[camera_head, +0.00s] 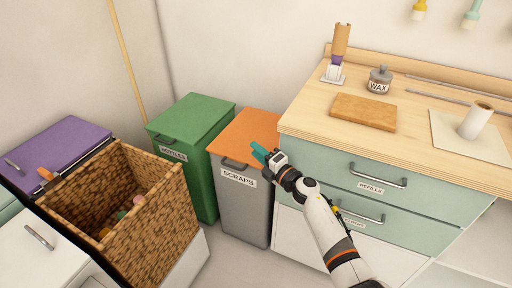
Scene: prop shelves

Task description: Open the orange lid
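The orange lid (250,130) lies flat and closed on the grey bin labelled SCRAPS (243,207), in the middle of the head view. A dark handle (234,164) sits at the lid's front edge. My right gripper (257,152) has teal fingers and is at the right part of the lid's front edge, with its arm coming in from the lower right. Its two fingers show a small gap with nothing seen between them. It hides part of the lid's front edge, and I cannot tell whether it touches the lid. My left gripper is not recognisable in view.
A green-lidded bin (190,122) stands close on the left of the grey bin, and a drawer cabinet (345,175) close on the right. A woven basket (165,215) stands at the front left, before a purple lid (57,152). Some floor shows between basket and grey bin.

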